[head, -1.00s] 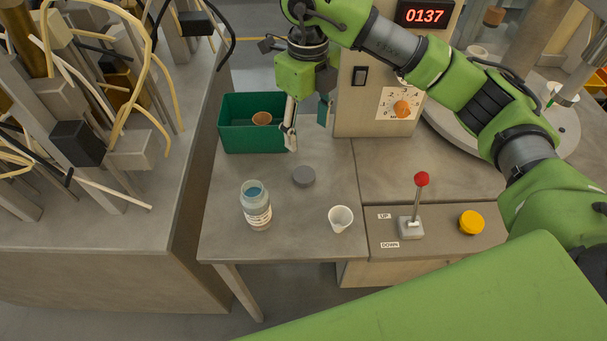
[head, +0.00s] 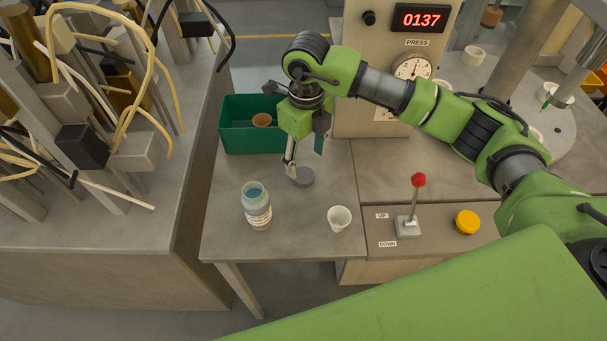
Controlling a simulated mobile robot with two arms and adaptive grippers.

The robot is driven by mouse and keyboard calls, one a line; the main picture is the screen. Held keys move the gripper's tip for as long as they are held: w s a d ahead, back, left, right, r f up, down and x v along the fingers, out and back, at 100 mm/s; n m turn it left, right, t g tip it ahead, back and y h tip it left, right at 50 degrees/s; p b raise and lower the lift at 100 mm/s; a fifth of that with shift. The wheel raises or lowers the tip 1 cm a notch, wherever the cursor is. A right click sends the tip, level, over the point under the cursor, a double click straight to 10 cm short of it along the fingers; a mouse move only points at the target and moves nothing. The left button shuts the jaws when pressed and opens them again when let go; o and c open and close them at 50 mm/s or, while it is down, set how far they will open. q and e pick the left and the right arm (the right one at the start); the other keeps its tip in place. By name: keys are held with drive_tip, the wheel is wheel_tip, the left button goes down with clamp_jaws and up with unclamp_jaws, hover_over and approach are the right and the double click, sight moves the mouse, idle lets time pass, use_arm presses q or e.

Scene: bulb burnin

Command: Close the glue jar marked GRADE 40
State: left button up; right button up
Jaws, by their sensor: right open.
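A glass jar (head: 256,206) with blue contents and a white label stands upright and open on the table; the label is too small to read. A grey round lid (head: 305,178) lies flat on the table behind and to the right of the jar. My right gripper (head: 305,164) points down over the lid, one finger in front of its left part and the other at its upper right. It is open, and I cannot tell whether it touches the lid. My left gripper is not in view.
A white cup (head: 339,219) stands right of the jar. A green bin (head: 236,140) holding a brown round piece is behind. A red-knobbed lever (head: 418,181) and a yellow button (head: 467,222) are at right. The table front is clear.

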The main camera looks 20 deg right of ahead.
sight(304, 175)
drive_tip(key=shift+s+a+f+p, duration=0.1)
drive_tip(key=shift+f+p, duration=0.3)
drive_tip(key=f, duration=0.1)
drive_tip(key=f+p, duration=0.1)
drive_tip(key=f, duration=0.1)
drive_tip(key=shift+a+f, duration=0.2)
drive_tip(key=shift+f, duration=0.5)
drive_tip(key=c, duration=0.8)
